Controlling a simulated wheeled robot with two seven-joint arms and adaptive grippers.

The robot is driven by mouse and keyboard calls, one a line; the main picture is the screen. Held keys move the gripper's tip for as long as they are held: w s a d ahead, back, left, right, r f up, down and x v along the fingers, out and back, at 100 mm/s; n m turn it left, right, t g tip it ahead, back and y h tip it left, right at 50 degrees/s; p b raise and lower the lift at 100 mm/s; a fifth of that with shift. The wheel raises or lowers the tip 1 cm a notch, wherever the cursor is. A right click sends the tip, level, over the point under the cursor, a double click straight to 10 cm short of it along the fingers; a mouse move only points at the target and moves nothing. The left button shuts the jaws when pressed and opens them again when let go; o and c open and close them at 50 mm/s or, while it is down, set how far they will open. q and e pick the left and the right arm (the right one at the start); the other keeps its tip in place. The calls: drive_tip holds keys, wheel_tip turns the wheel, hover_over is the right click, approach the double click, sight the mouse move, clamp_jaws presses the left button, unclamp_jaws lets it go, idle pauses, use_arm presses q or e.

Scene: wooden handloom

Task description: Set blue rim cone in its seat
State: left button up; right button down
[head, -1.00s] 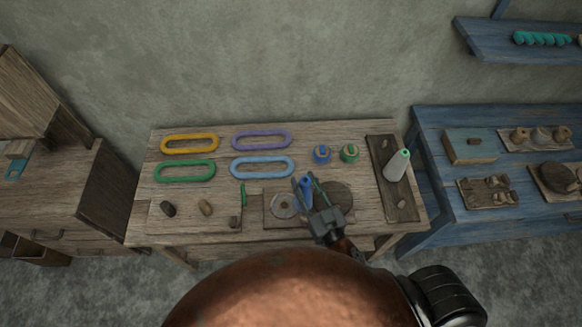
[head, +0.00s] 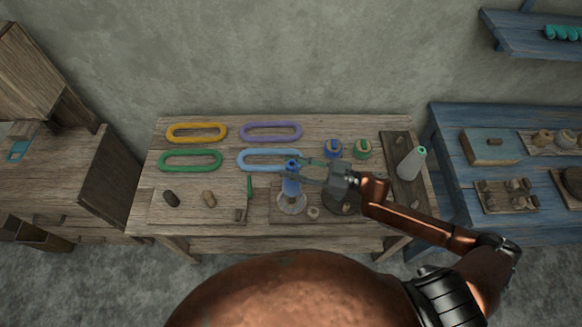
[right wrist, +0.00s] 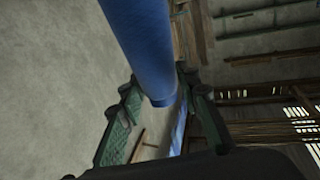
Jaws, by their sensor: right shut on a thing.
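The blue cone (head: 291,186) is upright over the left part of the low wooden board at the table's front, with a dark blue top and a pale, wider lower end. My right gripper (head: 298,168) reaches in from the right and is shut on its upper part. In the right wrist view the blue shaft (right wrist: 145,50) shows large between my two green-padded fingers. The lower end covers the pale disc area, so I cannot tell whether it touches or hovers. My left gripper is out of view.
A grey cone with a teal rim (head: 411,163) stands on the dark tray (head: 392,144) at right. Blue (head: 333,149) and green (head: 362,149) balls are behind my gripper. A light-blue loop (head: 268,160) lies close behind the cone. A small ring (head: 313,212) lies beside it.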

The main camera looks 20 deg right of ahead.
drive_tip(key=shift+f+b, duration=0.55)
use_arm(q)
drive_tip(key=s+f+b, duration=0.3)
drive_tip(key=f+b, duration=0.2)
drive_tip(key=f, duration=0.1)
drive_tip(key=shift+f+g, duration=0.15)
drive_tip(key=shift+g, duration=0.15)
use_arm(e)
wheel_tip(320, 180, down, 8)
drive_tip(key=c, duration=1.4)
unclamp_jaws()
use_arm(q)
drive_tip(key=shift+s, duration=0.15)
use_arm(e)
drive_tip(key=shift+o, duration=0.2)
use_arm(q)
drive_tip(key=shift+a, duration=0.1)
